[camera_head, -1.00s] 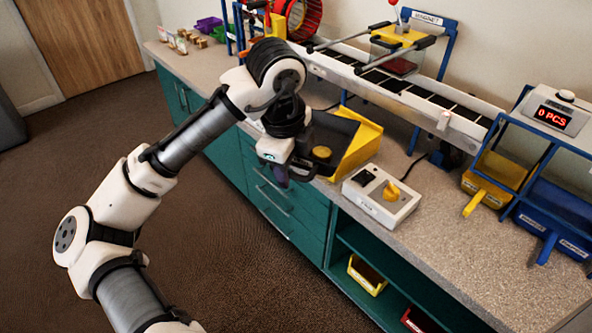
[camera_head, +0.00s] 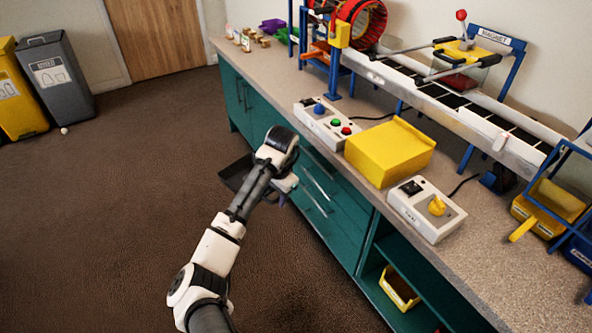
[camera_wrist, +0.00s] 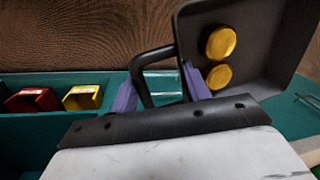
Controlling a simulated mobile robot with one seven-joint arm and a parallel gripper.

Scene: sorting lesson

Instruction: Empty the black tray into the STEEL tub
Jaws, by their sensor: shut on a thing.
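The black tray (camera_head: 238,172) hangs over the floor in front of the teal cabinet. In the wrist view the tray (camera_wrist: 262,60) holds two round gold-yellow pieces (camera_wrist: 219,58). My gripper (camera_wrist: 160,92) is shut on the tray's black loop handle (camera_wrist: 140,75); its purple fingers show on either side. In the head view my gripper (camera_head: 284,184) is small and partly hidden by the wrist. A yellow tub (camera_head: 552,198) and a blue tub (camera_head: 582,252), cut by the frame edge, stand under the blue frame at right. I cannot read which is STEEL.
A yellow box (camera_head: 388,152) stands on the bench between a button box (camera_head: 327,122) and a switch box with a yellow knob (camera_head: 427,208). A conveyor (camera_head: 450,103) runs behind. A small yellow bin (camera_head: 399,287) is on the low shelf.

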